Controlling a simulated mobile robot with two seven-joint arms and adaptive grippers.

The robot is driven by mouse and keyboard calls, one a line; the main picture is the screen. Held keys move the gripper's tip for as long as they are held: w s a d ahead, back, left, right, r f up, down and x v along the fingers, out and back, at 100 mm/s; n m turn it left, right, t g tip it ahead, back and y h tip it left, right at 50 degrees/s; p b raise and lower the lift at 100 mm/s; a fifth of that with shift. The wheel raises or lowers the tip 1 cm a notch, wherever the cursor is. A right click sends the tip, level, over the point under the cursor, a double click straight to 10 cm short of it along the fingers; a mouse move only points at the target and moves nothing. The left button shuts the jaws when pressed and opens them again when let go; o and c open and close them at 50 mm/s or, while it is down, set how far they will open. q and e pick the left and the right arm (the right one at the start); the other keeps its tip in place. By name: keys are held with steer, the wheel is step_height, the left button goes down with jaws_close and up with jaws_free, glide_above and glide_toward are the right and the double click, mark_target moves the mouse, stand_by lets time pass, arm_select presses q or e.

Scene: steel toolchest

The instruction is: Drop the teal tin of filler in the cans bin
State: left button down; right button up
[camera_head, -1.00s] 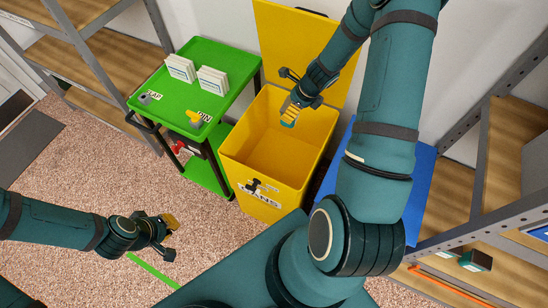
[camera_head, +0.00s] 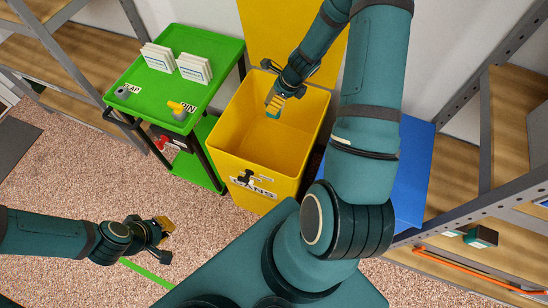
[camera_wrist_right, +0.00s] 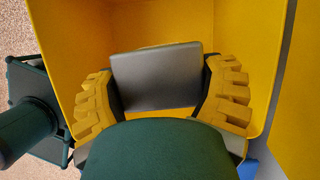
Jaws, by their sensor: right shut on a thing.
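The cans bin is the open yellow bin (camera_head: 228,128) in the middle of the head view, with its lid raised at the back and a CANS label on its front. My right gripper (camera_head: 275,103) points down at the bin's mouth, toward the back. It is shut on the teal tin (camera_head: 273,115), of which only a small teal patch shows. In the right wrist view a dark grey face of the tin (camera_wrist_right: 157,78) sits between the yellow finger pads, with yellow bin walls around. My left gripper (camera_head: 165,238) is at lower left, away from the bin; its opening is unclear.
A green cart (camera_head: 150,88) with white box stacks (camera_head: 195,68) stands left of the bin. A blue bin (camera_head: 415,165) stands to its right, partly behind my right arm. Shelves line both sides; a dark teal box (camera_head: 481,236) sits on the right one. Open floor lies at the front left.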

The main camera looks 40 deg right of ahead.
steer(key=o, duration=1.1)
steer(key=shift+o, duration=0.2)
steer(key=shift+r, duration=0.1)
steer(key=v, duration=1.2)
